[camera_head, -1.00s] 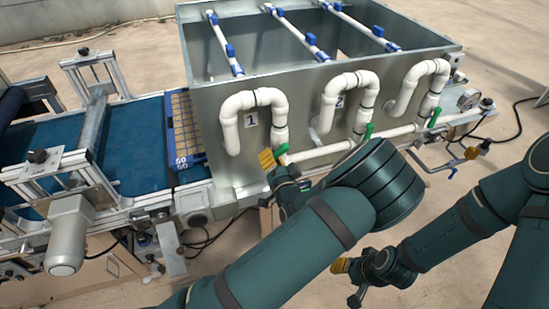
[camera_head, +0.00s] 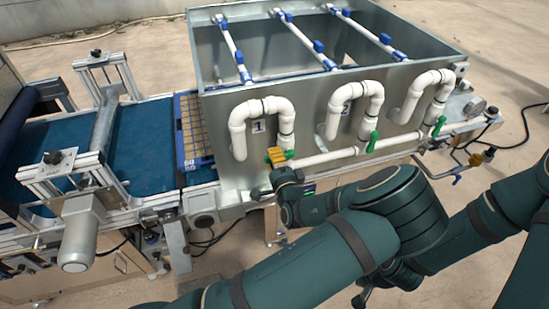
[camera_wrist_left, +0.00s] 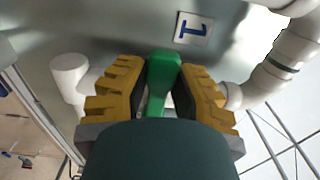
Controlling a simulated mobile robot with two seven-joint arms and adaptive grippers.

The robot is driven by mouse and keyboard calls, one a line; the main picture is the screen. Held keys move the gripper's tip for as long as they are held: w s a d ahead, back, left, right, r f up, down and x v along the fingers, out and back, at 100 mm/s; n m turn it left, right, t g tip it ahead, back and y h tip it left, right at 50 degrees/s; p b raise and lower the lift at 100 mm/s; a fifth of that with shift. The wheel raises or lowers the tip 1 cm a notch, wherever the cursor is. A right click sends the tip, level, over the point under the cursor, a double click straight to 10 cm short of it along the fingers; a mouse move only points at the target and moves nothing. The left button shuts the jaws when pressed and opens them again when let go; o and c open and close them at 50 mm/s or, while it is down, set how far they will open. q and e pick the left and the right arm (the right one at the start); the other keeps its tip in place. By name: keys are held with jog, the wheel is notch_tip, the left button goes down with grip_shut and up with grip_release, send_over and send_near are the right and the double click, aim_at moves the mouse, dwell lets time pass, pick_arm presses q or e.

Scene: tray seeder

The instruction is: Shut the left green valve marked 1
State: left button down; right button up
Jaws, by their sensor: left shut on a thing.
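The green valve handle (camera_head: 289,154) marked 1 is on the white pipe below the leftmost white pipe bend. My left gripper (camera_head: 276,156) has yellow ridged fingers and is at this handle. In the left wrist view the green handle (camera_wrist_left: 160,82) lies between the two yellow fingers, and my left gripper (camera_wrist_left: 158,98) is shut on it. The label 1 (camera_head: 258,126) is on the tank wall above, and it also shows in the left wrist view (camera_wrist_left: 193,29). My right gripper is mostly hidden behind my left arm, and its fingers cannot be made out.
Two more green valve handles, the middle one (camera_head: 372,141) and the right one (camera_head: 439,126), are farther right along the same pipe. The grey metal tank (camera_head: 220,115) stands behind the pipes. A blue conveyor belt (camera_head: 140,135) runs to the left.

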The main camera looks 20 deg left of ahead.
pick_arm(q)
jog(key=shift+a+r, duration=0.1)
jog(key=shift+r, duration=0.05)
jog(key=c, duration=0.7)
grip_release()
jog(key=shift+c, duration=0.2)
jog(key=v, duration=1.2)
